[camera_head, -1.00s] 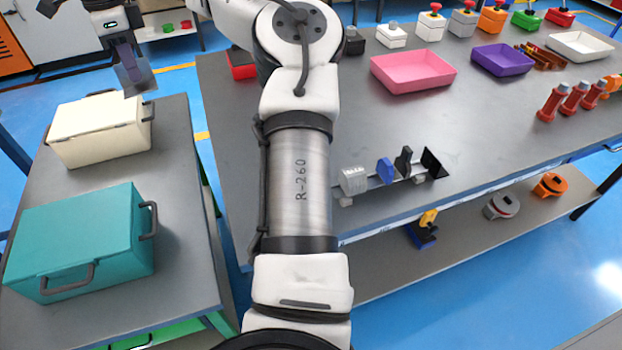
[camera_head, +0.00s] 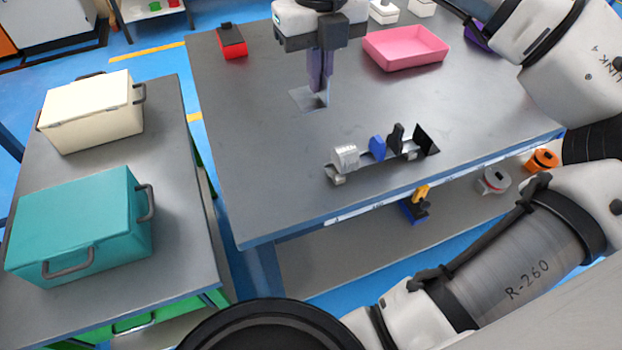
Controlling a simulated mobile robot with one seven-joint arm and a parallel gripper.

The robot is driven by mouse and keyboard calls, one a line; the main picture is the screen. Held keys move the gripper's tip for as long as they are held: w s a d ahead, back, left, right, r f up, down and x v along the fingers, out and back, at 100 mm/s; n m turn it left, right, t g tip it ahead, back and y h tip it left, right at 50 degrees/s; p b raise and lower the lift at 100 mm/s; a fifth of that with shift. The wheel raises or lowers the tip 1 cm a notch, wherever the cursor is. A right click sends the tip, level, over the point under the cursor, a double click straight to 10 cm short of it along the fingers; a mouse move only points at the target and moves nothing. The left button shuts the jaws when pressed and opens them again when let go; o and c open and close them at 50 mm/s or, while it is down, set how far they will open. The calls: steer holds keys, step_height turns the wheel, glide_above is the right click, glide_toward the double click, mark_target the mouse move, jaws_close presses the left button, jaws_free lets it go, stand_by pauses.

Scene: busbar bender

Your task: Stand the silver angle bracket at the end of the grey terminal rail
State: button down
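The grey terminal rail (camera_head: 405,155) lies near the front edge of the grey table. It carries a pale clear block (camera_head: 345,158), a blue block (camera_head: 377,147), a black block (camera_head: 396,138) and a black plate (camera_head: 427,141) at its right end. My gripper (camera_head: 319,88) points down behind and left of the rail. Its fingers are close together at a silver, plate-like piece (camera_head: 303,99), seemingly the angle bracket, at or near the tabletop. The fingers hide part of it, and I cannot tell whether they grip it.
A pink tray (camera_head: 408,50) and a red box with a black top (camera_head: 232,42) stand farther back. Cream (camera_head: 92,115) and teal (camera_head: 80,230) cases occupy the left table. The tabletop between my gripper and the rail is clear. My forearm spans the right side.

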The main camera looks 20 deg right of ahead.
steer(key=f+p, duration=0.1)
steer(key=f, duration=0.5)
steer(key=f+p, duration=0.1)
steer(key=f, duration=0.5)
steer(key=f+p, duration=0.1)
steer(key=f, duration=0.6)
steer(key=shift+s+d, duration=0.1)
steer(key=shift+s, duration=0.2)
steer(key=shift+f, duration=0.5)
steer(key=shift+f+b, duration=0.2)
steer(key=shift+b, duration=0.1)
steer(key=c, duration=2)
jaws_free()
steer(key=shift+o, duration=0.2)
steer(key=shift+r, duration=0.15)
